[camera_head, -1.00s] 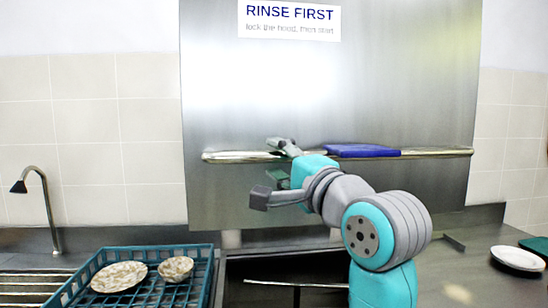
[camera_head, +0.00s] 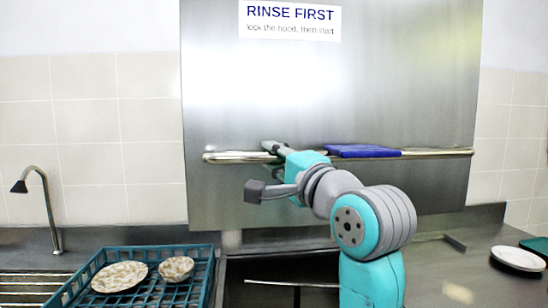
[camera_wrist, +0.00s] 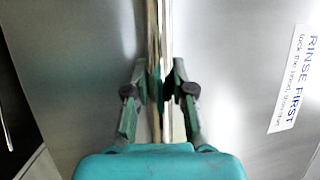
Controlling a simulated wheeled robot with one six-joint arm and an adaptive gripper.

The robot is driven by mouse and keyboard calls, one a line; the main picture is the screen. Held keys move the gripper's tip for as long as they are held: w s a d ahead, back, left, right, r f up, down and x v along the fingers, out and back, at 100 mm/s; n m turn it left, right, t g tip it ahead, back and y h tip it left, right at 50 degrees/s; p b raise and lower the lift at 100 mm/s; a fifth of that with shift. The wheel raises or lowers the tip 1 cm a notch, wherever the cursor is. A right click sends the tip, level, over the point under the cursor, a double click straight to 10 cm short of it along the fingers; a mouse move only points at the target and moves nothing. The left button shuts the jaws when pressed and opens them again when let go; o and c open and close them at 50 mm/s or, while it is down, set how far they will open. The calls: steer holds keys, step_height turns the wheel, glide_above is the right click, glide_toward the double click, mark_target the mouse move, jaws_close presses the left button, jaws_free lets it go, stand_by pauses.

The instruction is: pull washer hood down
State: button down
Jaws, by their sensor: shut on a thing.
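The steel washer hood (camera_head: 330,100) is a tall grey panel filling the middle of the head view, in a raised position. My gripper (camera_head: 276,149) is at the bar, left of the blue section. In the wrist view the bar (camera_wrist: 157,25) runs between the two fingers of my gripper (camera_wrist: 160,82), which are shut on it. In the head view my arm partly hides the contact.
A dark opening (camera_head: 280,267) lies below the hood.

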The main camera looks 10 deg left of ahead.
step_height(320, 180, down, 42)
steer(key=shift+f, duration=0.35)
steer(key=c, duration=1.1)
jaws_free()
steer(key=shift+c, duration=0.2)
steer(key=shift+o, duration=0.9)
steer(key=v, duration=1.2)
